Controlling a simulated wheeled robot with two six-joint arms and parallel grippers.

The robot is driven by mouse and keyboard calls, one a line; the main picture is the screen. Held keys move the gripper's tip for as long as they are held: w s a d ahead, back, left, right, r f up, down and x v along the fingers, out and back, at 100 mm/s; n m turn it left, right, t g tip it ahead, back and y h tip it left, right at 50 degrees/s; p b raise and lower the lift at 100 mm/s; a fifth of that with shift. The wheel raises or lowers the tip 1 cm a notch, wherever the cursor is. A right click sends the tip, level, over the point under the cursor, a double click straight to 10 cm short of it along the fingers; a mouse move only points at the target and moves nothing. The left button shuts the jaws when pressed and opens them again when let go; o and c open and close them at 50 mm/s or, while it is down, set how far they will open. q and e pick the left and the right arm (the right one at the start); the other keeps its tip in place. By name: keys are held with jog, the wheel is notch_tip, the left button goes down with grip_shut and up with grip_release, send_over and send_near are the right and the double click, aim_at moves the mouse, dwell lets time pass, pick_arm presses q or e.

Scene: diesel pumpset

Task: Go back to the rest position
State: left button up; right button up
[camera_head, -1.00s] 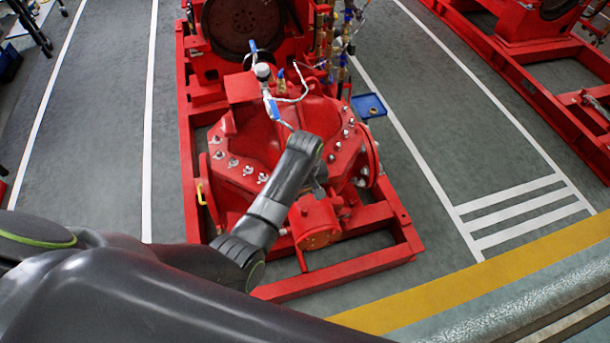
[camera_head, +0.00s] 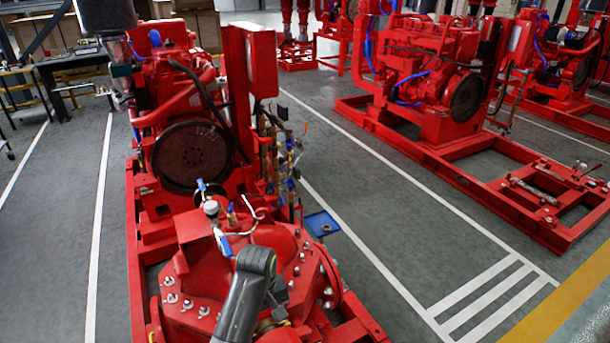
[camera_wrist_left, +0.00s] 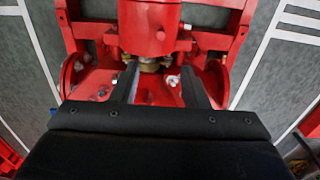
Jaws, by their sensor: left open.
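My left arm comes in from the bottom of the head view over the red pump casing (camera_head: 205,290). My left gripper (camera_head: 276,298) is mostly hidden behind my dark wrist link there. In the left wrist view its two dark fingers (camera_wrist_left: 162,88) are apart, with nothing held between them. Beyond the fingers are a brass-coloured fitting (camera_wrist_left: 150,64) and a red cylindrical part (camera_wrist_left: 150,22) of the pump. I cannot tell how far the fingertips are from them. My right gripper is not in view.
The red engine with its round dark flywheel (camera_head: 192,155) stands behind the pump. A small blue tray (camera_head: 322,223) sticks out at its right. Another red pumpset (camera_head: 430,90) stands further right. Grey floor with white lines lies clear between them.

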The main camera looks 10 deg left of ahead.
pick_arm(q)
jog(key=s+a+f+m, duration=0.1)
jog(key=s+a+f, duration=0.3)
jog(key=f, duration=0.5)
jog(key=s+a+f+m+b, duration=0.1)
jog(key=s+f, duration=0.5)
jog(key=f, duration=0.4)
jog(key=s+a+f+m, duration=0.1)
jog(key=s+a+f, duration=0.3)
jog(key=f, duration=0.5)
jog(key=s+a+f+m, duration=0.1)
jog(key=s+f, duration=0.3)
jog(key=s, duration=0.6)
jog(key=s+a+f+m, duration=0.1)
jog(key=s+a+f, duration=0.2)
jog(key=s, duration=0.7)
jog(key=s+a+f+m+t+y+b, duration=0.1)
jog(key=s+f, duration=0.3)
jog(key=s, duration=0.6)
jog(key=shift+a+f, duration=0.4)
jog(key=shift+a, duration=0.5)
jog(key=shift+w, duration=0.1)
jog(key=shift+c, duration=0.3)
